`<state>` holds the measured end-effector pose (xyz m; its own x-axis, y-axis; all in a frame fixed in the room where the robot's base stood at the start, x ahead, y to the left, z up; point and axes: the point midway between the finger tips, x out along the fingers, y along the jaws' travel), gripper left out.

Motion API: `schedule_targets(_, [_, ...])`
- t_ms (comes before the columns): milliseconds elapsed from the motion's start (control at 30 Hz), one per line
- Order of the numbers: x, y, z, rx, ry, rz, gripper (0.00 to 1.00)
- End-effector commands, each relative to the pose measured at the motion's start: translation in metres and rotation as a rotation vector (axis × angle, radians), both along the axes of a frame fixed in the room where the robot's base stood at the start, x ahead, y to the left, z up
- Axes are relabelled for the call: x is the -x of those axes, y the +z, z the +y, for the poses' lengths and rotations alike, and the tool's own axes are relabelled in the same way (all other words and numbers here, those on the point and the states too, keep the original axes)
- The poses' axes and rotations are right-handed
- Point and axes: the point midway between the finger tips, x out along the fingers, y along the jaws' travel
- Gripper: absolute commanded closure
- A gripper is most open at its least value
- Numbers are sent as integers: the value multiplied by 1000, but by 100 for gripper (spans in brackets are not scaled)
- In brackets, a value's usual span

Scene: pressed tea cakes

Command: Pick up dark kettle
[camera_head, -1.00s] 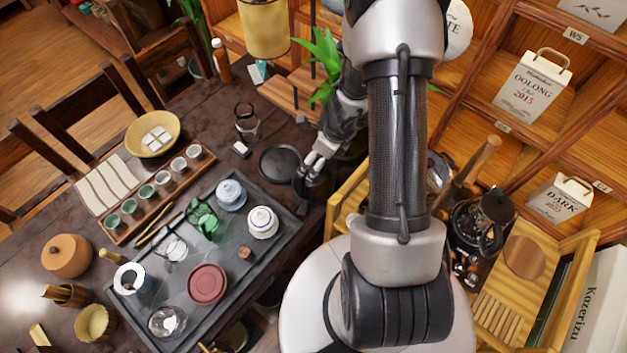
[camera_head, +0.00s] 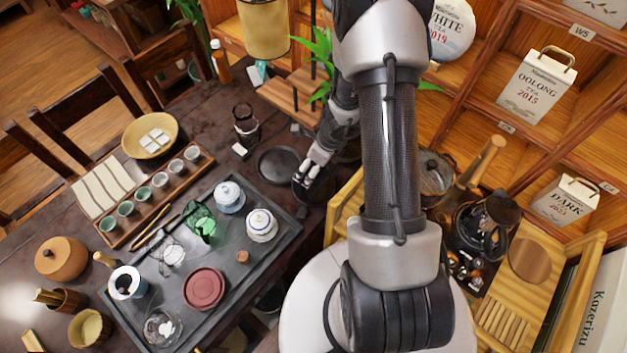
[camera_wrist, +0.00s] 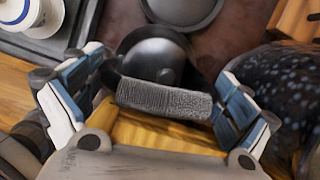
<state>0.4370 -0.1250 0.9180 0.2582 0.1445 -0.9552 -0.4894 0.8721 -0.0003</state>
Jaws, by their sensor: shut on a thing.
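The dark kettle (camera_wrist: 150,52) is round and black with a lid knob and a grey wrapped handle (camera_wrist: 165,98). In the wrist view it lies between the two blue-and-white fingers of my gripper (camera_wrist: 166,84), which is shut on its handle. In the head view my gripper (camera_head: 308,172) reaches down at the dark kettle (camera_head: 314,192), near the right end of the table. The gripper and arm partly hide the kettle there. I cannot tell whether its base touches the table.
A round dark plate (camera_head: 278,164) lies just left of the kettle. A slate tea tray (camera_head: 180,322) with cups and pots is nearer the front left. A wooden rack (camera_head: 342,205) stands close on the right. Shelves (camera_head: 520,140) rise at the right.

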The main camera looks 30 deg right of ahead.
Motion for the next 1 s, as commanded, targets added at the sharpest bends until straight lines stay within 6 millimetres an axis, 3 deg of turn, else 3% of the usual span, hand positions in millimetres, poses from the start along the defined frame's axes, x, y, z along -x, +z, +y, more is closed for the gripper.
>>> schedule_targets(633, [1, -1, 0, 0, -1, 1, 71])
schedule_targets(1000, [0, 2, 0, 0, 0, -1, 71])
